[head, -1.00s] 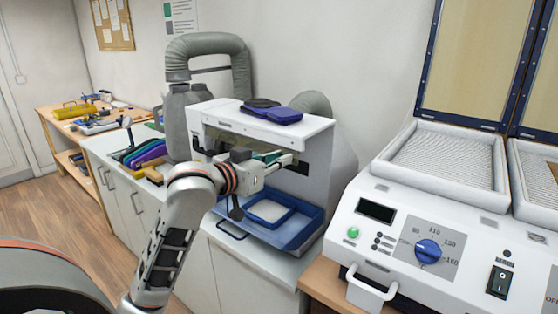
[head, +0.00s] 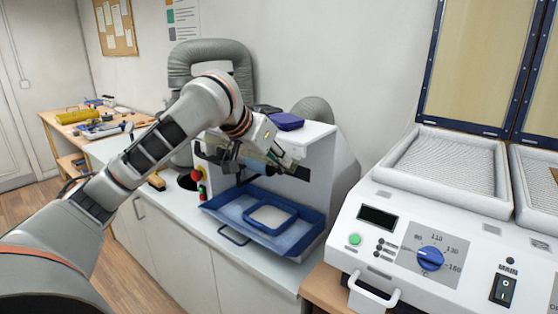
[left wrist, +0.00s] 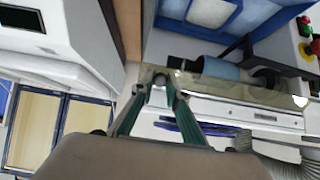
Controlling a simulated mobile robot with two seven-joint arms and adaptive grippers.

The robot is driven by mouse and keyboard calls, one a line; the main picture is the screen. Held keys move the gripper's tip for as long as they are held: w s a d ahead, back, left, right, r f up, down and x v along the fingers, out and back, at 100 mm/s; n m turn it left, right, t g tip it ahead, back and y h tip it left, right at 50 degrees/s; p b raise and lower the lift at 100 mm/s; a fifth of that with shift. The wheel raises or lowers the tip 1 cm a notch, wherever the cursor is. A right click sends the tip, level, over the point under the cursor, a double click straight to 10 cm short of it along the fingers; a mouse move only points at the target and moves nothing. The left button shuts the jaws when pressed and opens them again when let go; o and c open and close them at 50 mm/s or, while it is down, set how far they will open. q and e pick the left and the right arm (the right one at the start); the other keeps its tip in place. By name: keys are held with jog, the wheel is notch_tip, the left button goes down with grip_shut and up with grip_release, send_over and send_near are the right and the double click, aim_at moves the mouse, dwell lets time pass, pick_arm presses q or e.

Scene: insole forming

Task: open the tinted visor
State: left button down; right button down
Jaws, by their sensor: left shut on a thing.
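The tinted visor (left wrist: 245,90) is a clear, yellowish strip across the front of the white machine (head: 318,180). In the left wrist view its end lies between my left fingertips. In the head view the visor (head: 252,158) is partly hidden by my arm and seems to stand out from the machine's front, below the top. My left gripper (head: 284,163) reaches over it from above. In the left wrist view the gripper's green fingers (left wrist: 160,85) are shut on the visor's edge. My right gripper does not show.
A blue tray (head: 232,219) with a white pad sticks out below the visor. A red button (head: 197,174) and a green button are on the machine's left side. Purple pads (head: 287,121) lie on top. A control panel with a blue dial (head: 431,258) stands at right.

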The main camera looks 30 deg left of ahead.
pick_arm(q)
jog(key=shift+w+r+g, duration=0.1)
jog(key=shift+r+g, duration=0.25)
jog(key=shift+g, duration=0.5)
jog(key=shift+w+r+g, duration=0.1)
jog(key=shift+r+g, duration=0.2)
jog(key=shift+g, duration=0.55)
jog(key=g, duration=0.2)
jog(key=r+g, duration=0.1)
jog(key=shift+w+g, duration=0.3)
jog(key=shift+g, duration=0.1)
jog(key=shift+w+g+y, duration=0.15)
jog(key=shift+g+y, duration=0.15)
jog(key=shift+g, duration=0.8)
jog(key=c, duration=2)
grip_release()
jog(key=shift+r, duration=0.1)
